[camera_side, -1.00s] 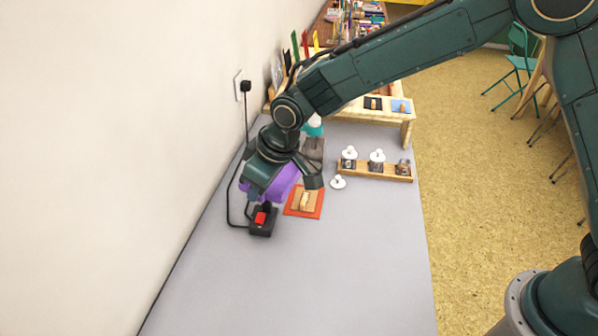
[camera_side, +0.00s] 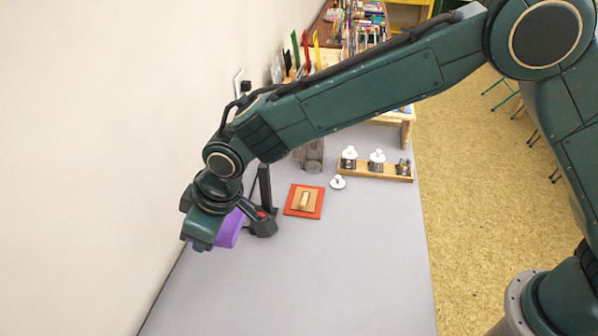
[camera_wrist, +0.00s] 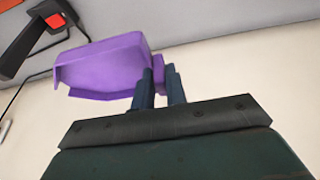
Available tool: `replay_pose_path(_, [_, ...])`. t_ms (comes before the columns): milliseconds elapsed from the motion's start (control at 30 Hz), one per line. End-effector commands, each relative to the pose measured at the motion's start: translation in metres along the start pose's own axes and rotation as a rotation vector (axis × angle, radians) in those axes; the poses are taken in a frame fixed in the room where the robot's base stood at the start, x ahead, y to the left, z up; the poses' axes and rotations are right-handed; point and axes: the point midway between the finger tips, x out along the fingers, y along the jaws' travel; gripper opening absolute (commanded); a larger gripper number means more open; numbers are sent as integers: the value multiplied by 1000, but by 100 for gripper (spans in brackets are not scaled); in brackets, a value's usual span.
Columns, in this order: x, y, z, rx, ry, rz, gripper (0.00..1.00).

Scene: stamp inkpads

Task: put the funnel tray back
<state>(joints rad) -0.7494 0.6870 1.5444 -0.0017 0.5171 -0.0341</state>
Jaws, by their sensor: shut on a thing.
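The funnel tray (camera_side: 231,229) is purple. In the side view it hangs under my gripper (camera_side: 205,240), at the left edge of the grey table, and is partly hidden by my wrist. In the wrist view the funnel tray (camera_wrist: 105,65) shows as a shallow tilted shape with raised sides. My gripper (camera_wrist: 160,78) has its two dark fingers shut on the right end of it. The tray looks raised off the table, close to the wall.
A black device with a red button (camera_side: 262,222) stands just right of the tray; it also shows in the wrist view (camera_wrist: 42,32). A red inkpad with a wooden stamp (camera_side: 304,201) lies further right. A wooden rack (camera_side: 375,171) stands behind. The front table is clear.

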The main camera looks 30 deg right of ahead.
Motion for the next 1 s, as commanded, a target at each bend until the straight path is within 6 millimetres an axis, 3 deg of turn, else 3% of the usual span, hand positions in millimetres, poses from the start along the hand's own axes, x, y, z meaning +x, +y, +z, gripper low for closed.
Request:
replay_pose_path(600, [106, -1, 45, 1, -5, 0, 1])
replay_pose_path(800, [125, -1, 52, 1, 0, 0, 1])
replay_pose_path(1000, [128, -1, 53, 1, 0, 0, 1])
